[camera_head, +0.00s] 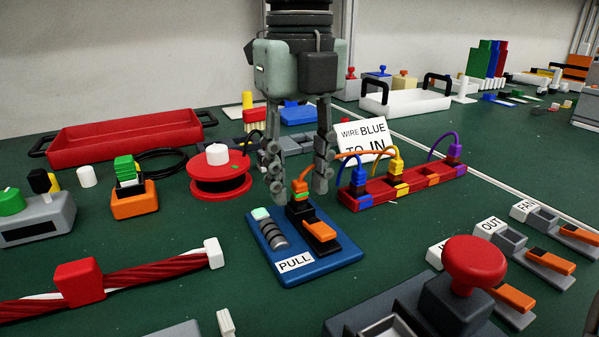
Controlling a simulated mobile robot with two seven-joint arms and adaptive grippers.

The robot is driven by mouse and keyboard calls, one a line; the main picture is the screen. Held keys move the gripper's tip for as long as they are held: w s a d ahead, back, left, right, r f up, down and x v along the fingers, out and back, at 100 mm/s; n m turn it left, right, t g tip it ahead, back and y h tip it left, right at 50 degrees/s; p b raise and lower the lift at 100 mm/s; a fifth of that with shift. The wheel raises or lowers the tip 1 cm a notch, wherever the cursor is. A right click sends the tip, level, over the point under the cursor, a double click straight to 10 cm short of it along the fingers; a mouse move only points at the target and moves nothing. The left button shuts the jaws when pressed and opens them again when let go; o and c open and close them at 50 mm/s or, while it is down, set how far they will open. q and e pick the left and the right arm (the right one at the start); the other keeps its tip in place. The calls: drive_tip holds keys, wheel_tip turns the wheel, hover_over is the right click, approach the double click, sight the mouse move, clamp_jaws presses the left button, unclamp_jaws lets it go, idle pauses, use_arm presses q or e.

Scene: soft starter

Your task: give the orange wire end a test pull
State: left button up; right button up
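The orange wire end (300,187) stands upright at the back of a blue board (337,268) labelled PULL, in or on a black holder (299,212). A green band shows on it. The orange wire (327,161) arcs from it to the right, behind a finger of my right gripper. My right gripper (299,190) points down, open, with one finger on each side of the wire end. Gaps show between fingers and wire end. My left gripper is not in view.
A red block (405,188) with blue, yellow and purple wire ends stands close on the right, before a WIRE BLUE TO IN card (362,138). A red spool (219,181) stands on the left. A red mushroom button (473,265) rises at front right.

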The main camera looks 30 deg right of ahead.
sight(300, 182)
wheel_tip(300, 182, up, 12)
idle(0.6)
